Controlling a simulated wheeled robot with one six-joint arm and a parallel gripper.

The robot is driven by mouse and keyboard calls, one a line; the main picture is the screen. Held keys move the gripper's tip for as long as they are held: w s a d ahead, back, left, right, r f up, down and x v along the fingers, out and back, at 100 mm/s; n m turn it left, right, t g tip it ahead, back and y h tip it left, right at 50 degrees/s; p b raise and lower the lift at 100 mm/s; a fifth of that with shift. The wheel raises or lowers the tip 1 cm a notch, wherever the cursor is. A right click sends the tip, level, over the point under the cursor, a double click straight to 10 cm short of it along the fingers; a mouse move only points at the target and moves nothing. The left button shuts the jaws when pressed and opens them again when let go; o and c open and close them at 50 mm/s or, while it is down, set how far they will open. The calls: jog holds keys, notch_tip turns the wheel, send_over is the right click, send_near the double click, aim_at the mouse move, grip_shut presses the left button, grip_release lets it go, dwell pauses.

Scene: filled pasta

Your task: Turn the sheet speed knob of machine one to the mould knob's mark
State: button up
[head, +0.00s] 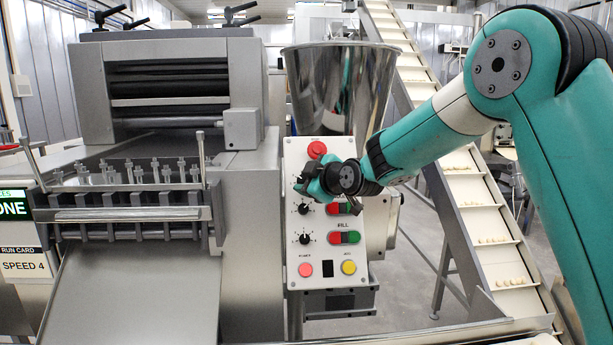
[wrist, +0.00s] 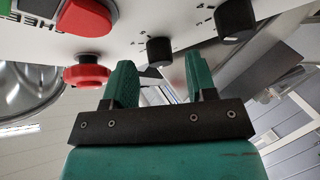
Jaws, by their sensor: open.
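The machine's white control panel (head: 322,258) faces me in the head view. My gripper (head: 300,186) is at its upper left and hides part of it. Two black knobs (head: 303,208) (head: 305,238) show below the gripper. In the wrist view the open gripper (wrist: 158,74) has a black knob (wrist: 160,50) beyond and between its green fingertips, with a visible gap and nothing held. A second black knob (wrist: 236,20) lies to the upper right. Upside-down lettering starting "SHEE" (wrist: 36,40) shows at the left.
A red mushroom button (head: 317,149) stands out near the gripper; it also shows in the wrist view (wrist: 87,73). Red-green switches (head: 343,238) sit right of the knobs. A steel hopper (head: 340,85) rises behind. A run card (head: 24,266) at left reads "SPEED 4".

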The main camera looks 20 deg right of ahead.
jog(key=shift+w+a+f, duration=0.1)
jog(key=shift+w+a, duration=0.05)
jog(key=shift+w, duration=0.2)
jog(key=shift+c, duration=0.5)
jog(key=c, duration=0.8)
jog(key=shift+c, duration=0.2)
jog(key=shift+f+b, duration=0.1)
jog(key=shift+b, duration=0.2)
